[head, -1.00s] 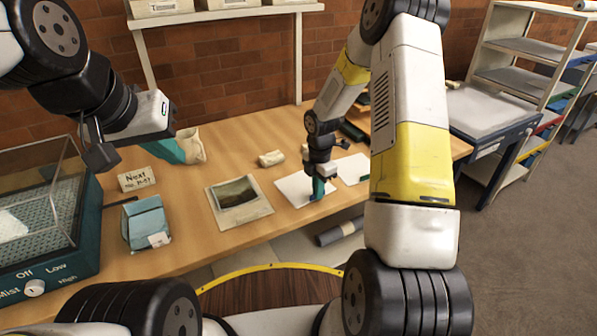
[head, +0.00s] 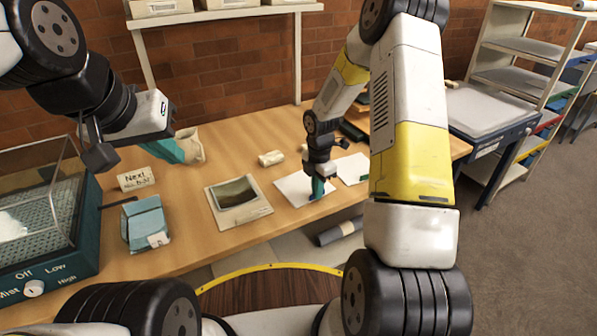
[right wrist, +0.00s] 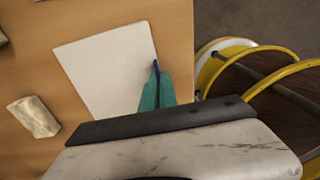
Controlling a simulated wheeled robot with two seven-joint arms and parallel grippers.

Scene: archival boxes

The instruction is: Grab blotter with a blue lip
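A white blotter (head: 293,188) lies flat on the wooden table. A narrow blue lip (right wrist: 156,66) shows at its edge in the right wrist view, where the white sheet (right wrist: 103,68) is also seen. My right gripper (head: 318,192) points down at this edge. Its teal fingers (right wrist: 157,84) are close together with the blue lip between them, and they look shut on it. A second white blotter (head: 350,167) with a green lip (head: 364,178) lies just to the right. My left gripper (head: 168,150) is over the table's left part; its fingertips are not clear.
A framed photograph (head: 238,201) lies left of the blotter. A small cream bundle (head: 271,158) is behind it. A blue packet (head: 146,224), a sign card (head: 136,179) and a misting box (head: 40,262) stand at the left. A cream pouch-like object (head: 192,146) is beside my left gripper.

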